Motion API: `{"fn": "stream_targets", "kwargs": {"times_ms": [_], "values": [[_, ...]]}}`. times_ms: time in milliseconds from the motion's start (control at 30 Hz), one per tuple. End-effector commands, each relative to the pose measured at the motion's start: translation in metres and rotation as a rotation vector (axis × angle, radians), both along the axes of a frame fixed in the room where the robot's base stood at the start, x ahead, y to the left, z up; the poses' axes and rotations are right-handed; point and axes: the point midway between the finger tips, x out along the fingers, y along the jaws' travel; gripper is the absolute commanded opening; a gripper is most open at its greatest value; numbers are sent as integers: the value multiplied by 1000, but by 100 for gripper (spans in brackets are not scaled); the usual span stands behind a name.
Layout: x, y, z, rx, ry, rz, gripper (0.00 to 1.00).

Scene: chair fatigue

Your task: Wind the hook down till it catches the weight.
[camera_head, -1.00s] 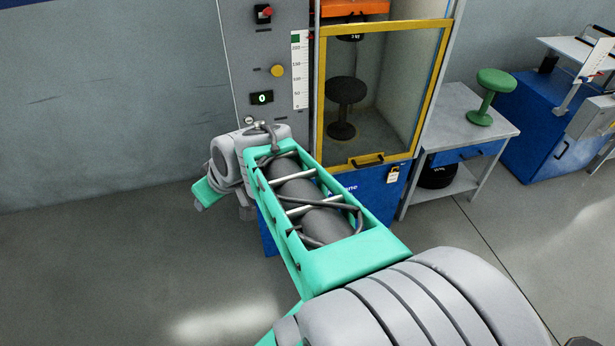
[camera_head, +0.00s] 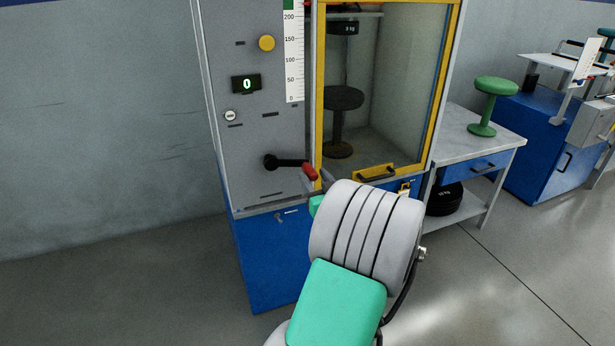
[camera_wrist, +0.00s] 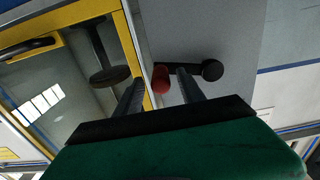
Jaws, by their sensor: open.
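The crank (camera_head: 285,163) is on the grey panel of the cabinet, its black arm pointing right to a red grip (camera_head: 310,172). In the wrist view, my gripper (camera_wrist: 160,76) is open, with the red grip (camera_wrist: 161,82) between its two fingers; I cannot tell whether they touch it. The crank hub (camera_wrist: 212,70) is to the right of the fingers. In the head view my arm hides most of the gripper. A dark weight (camera_head: 342,28) with a small label shows high in the cabinet, above a black stool (camera_head: 342,98). I cannot make out the hook.
The yellow-framed door (camera_head: 375,173) is just right of the crank, with its handle low down. The panel has a yellow button (camera_head: 267,43), a display reading 0 (camera_head: 246,84) and a scale (camera_head: 293,60). A side table (camera_head: 480,148) with a green stool (camera_head: 492,95) stands right.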

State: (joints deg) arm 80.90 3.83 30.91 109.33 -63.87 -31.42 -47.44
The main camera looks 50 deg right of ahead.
Motion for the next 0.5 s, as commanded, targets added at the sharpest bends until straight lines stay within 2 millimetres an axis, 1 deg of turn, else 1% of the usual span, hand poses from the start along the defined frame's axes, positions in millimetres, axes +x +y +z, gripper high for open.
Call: {"fn": "stream_targets", "kwargs": {"times_ms": [33,100,200,467,500], "values": [[10,-3,0,0,-1,5,46],[19,-10,0,0,0,4,46],[27,-15,-1,1,1,3,46],[30,-16,0,1,1,2,46],[30,-16,0,1,1,2,44]]}}
